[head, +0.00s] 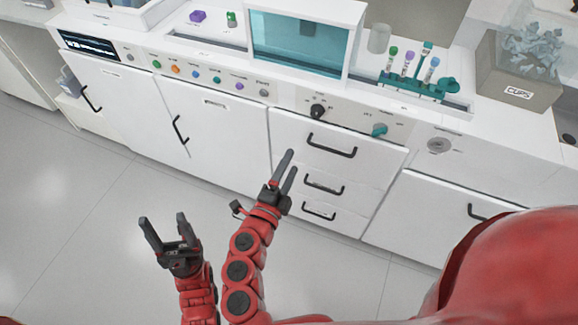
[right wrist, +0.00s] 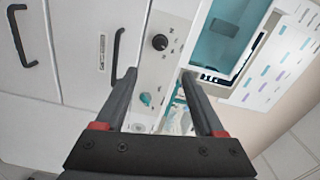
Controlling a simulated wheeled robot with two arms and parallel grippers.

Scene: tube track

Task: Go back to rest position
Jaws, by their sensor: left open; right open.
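My left gripper (head: 162,219) is open and empty, low over the grey floor in front of the white cabinets. My right gripper (head: 290,162) is open and empty, in front of the cabinet drawers in the head view. It also shows in the right wrist view (right wrist: 158,73), with its two fingers apart and nothing between them. Both grippers look apart from the counter, though the exact gap to the drawers is hard to tell.
The counter front has coloured buttons, a black knob (head: 318,111) and a teal knob (head: 379,130). Drawer handles (head: 331,145) stick out. Floor is clear at left.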

